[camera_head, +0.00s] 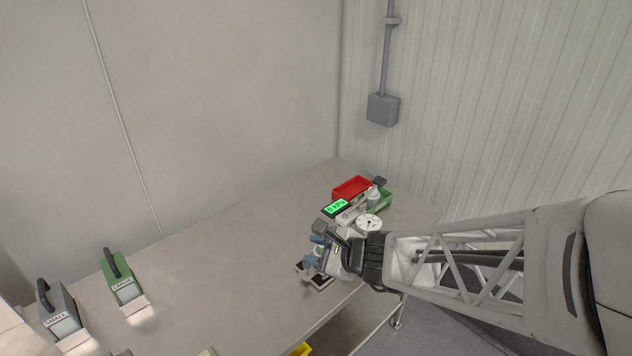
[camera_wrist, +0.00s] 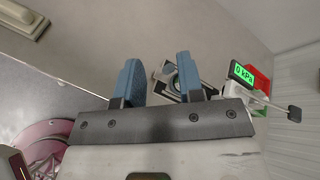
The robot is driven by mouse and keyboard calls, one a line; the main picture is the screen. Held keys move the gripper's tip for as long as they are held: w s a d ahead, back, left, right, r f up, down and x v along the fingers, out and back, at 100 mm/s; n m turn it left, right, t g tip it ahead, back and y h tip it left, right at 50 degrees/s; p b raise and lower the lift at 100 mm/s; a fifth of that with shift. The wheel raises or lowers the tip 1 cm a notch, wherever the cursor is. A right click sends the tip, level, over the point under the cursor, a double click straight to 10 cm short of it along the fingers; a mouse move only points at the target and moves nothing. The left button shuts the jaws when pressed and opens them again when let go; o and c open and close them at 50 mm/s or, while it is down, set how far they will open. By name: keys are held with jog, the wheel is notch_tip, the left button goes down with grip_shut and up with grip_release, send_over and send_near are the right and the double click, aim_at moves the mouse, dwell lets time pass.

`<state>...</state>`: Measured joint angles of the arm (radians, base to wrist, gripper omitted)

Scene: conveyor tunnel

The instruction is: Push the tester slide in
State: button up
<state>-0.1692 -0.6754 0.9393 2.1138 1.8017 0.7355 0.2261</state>
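The tester (camera_head: 349,217) stands toward the far right of the table, with a green display reading 0 kPa and a round dial. The display (camera_wrist: 243,73) also shows in the wrist view. What looks like the tester slide (camera_head: 319,283) is a dark and pale plate low in front of the tester, partly hidden by my gripper. In the wrist view the slide (camera_wrist: 162,77) shows beside and behind the right finger, with a round greenish thing on it. My gripper (camera_head: 315,251) is above or beside it, blue fingers apart with a gap. Contact cannot be told.
A red tray (camera_head: 352,187) and a green tray (camera_head: 382,203) lie behind the tester. A dark-ended lever (camera_head: 380,181) sticks up there. A green LARGE holder (camera_head: 121,281) and a grey SMALL holder (camera_head: 61,314) stand at left. The table middle is clear.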

jog(key=w+f+m+t+h, duration=0.1)
jog(key=w+f+m+t, duration=0.1)
jog(key=f+m, duration=0.3)
jog(key=w+f+m+t+h, duration=0.2)
jog(key=f+m, duration=0.4)
jog(key=f, duration=0.3)
jog(key=shift+w+d, duration=0.4)
jog(key=shift+w, duration=0.35)
jog(key=shift+w+a, duration=0.1)
jog(key=shift+w, duration=0.05)
jog(key=shift+x, duration=3.8)
jog(key=shift+f, duration=0.1)
grip_shut()
